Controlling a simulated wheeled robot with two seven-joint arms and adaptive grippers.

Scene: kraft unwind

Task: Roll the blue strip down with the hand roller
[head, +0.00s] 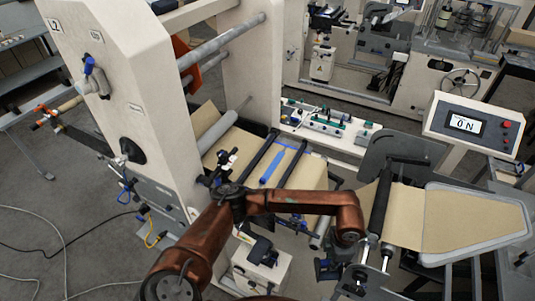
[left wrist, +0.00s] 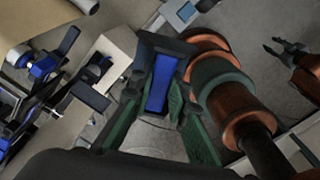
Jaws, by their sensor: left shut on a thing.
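The blue strip (head: 273,167) lies on the brown kraft web (head: 312,172) between two black bars in the head view. One end meets a short blue cross piece. My left gripper (head: 329,269) hangs below the end of the copper forearm, to the right of and nearer than the strip, away from the web. In the left wrist view, its green-padded fingers (left wrist: 158,108) are shut on a blue handle in a dark frame, seemingly the hand roller (left wrist: 160,82). Its roller cannot be made out. My right gripper (left wrist: 284,50) shows small at the upper right, with its fingers apart.
The cream machine frame (head: 140,90) rises left of the web. A white box (head: 262,272) stands in front of it. A control panel (head: 467,125) reads "ON" at right. A black roller (head: 381,205) and kraft sheet lie below it. Cables cross the left floor.

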